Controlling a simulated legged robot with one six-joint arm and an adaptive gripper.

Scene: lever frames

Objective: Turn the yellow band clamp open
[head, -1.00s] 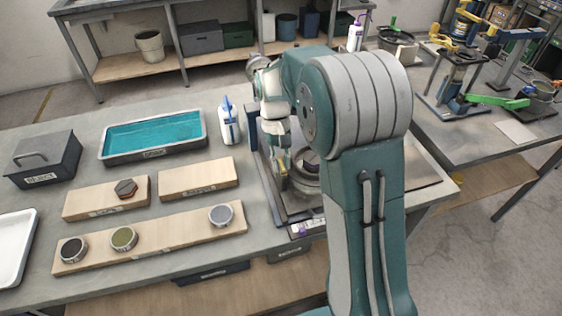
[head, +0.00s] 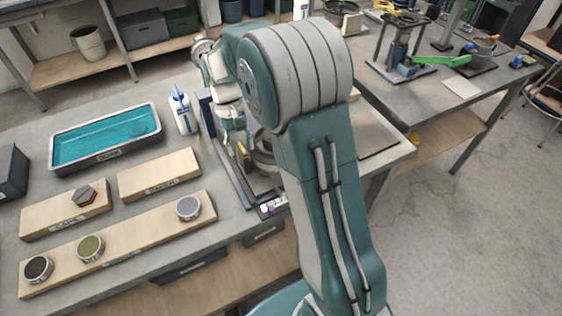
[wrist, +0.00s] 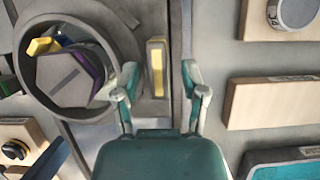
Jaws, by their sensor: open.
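A yellow bar (wrist: 157,68), which looks like the yellow band clamp's lever, stands beside a dark round ring fixture (wrist: 30,95) in the wrist view. In the head view the yellow part (head: 243,152) shows just left of the ring, partly behind my arm. My gripper (wrist: 160,78) is open, with one finger on each side of the bar's lower end in the picture. I cannot tell whether either finger touches it. A dark hexagonal part with purple and yellow pieces (wrist: 43,46) sits inside the ring.
Wooden boards with round caps (head: 188,208) and a hexagonal piece lie to the left. A teal-filled tray (head: 105,138) and a white-blue bottle (head: 183,112) stand behind them. A second bench (head: 440,100) with a green-levered fixture is at the right.

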